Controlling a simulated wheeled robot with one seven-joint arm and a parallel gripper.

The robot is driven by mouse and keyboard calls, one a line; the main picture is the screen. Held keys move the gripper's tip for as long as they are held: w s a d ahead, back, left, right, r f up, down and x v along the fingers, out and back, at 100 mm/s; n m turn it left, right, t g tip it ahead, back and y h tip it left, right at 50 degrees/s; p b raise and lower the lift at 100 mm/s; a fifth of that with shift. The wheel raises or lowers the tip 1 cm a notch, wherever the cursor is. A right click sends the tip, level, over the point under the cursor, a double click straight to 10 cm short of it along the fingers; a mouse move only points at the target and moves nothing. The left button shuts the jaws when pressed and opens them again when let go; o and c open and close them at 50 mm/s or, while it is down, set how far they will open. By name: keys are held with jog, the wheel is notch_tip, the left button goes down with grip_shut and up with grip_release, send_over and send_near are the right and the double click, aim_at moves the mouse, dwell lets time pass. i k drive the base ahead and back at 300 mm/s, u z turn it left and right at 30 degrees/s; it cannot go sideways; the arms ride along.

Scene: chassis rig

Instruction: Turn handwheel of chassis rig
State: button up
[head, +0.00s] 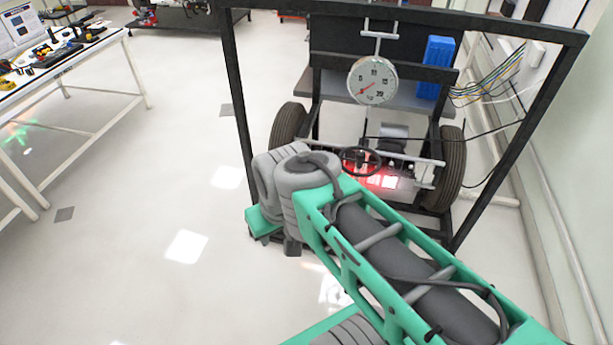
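The chassis rig stands inside a black frame (234,105), with a tyre on each side. Its handwheel (361,149) is a small dark ring low in the middle of the rig, just beyond the elbow of my green and grey arm. The arm's joint lies to the left of the wheel and close to it in the picture. My gripper does not show; the arm's own links hide its end. I cannot see any contact with the wheel.
A round dial gauge (373,81) hangs above the wheel, its red needle pointing lower left. A blue box (434,67) stands right of it. The tyres (287,127) flank the rig. A white workbench (92,62) with tools is at left; open floor lies between.

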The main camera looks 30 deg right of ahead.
aim_at(359, 159)
jog(key=u, duration=2.9)
jog(key=i, duration=0.1)
jog(key=z, duration=2.05)
jog(key=i, duration=1.05)
jog(key=z, duration=0.9)
jog(key=i, duration=0.75)
jog(key=z, duration=1.2)
jog(key=i, duration=0.3)
jog(key=z, duration=0.25)
